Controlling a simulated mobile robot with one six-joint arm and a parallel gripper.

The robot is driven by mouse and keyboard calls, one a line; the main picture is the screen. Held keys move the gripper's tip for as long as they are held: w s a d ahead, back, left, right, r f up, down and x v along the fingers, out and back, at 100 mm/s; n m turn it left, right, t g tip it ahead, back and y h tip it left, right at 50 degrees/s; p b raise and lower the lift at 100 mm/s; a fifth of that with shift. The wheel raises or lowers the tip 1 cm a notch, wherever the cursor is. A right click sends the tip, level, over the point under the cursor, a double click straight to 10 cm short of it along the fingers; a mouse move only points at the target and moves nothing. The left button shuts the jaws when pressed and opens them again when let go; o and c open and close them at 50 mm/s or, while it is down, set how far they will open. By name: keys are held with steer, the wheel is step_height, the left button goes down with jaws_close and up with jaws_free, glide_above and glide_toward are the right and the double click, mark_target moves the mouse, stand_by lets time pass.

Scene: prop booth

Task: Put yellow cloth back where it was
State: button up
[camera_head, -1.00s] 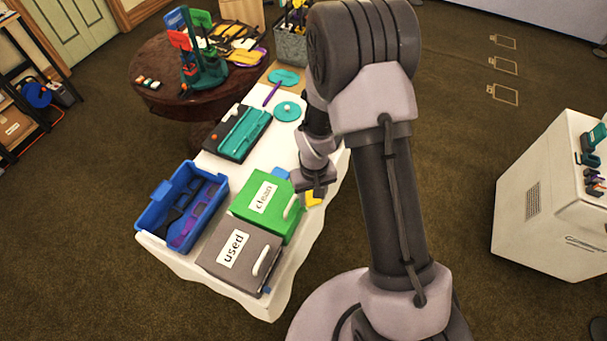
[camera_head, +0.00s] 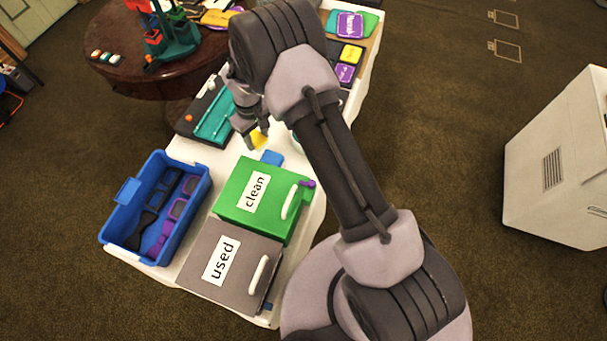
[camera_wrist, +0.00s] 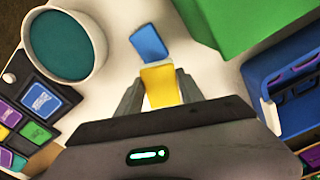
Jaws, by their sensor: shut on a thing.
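The yellow cloth (camera_wrist: 160,85) is between the two fingers of my gripper (camera_wrist: 158,90) in the wrist view. In the head view the yellow cloth (camera_head: 259,139) hangs below my gripper (camera_head: 250,130), over the white-covered table behind the green box. A blue cloth (camera_wrist: 149,43) lies just beyond the yellow one in the wrist view; in the head view the blue cloth (camera_head: 272,158) lies at the back edge of the green box. The green box labelled "clean" (camera_head: 238,197) and the grey box labelled "used" (camera_head: 218,287) are both closed on top.
A blue bin (camera_head: 119,226) with dark and purple items stands left of the boxes. A teal-and-black tray (camera_head: 207,117) lies behind it. In the wrist view a round container with teal contents (camera_wrist: 97,62) stands left of my gripper. Bare white cloth lies between them.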

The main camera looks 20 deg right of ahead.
steer(key=f, duration=0.1)
steer(key=d+f, duration=0.1)
steer(key=shift+s+f+b, duration=0.3)
steer(key=shift+f+b, duration=0.05)
steer(key=s+d, duration=0.3)
steer(key=s+d+b, duration=0.1)
steer(key=s+d, duration=0.2)
steer(key=d, duration=0.1)
steer(key=s+d+f+b, duration=0.1)
steer(key=s+d, duration=0.2)
steer(key=d, duration=0.1)
steer(key=shift+s+d, duration=0.1)
steer(key=shift+d, duration=0.05)
steer(key=shift+s+d+f+b, duration=0.15)
steer(key=shift+d+f+b, duration=0.05)
steer(key=shift+f+b, duration=0.7)
steer(key=shift+f, duration=0.85)
steer(key=shift+f, duration=0.2)
steer(key=o, duration=1.3)
steer(key=shift+r, duration=0.1)
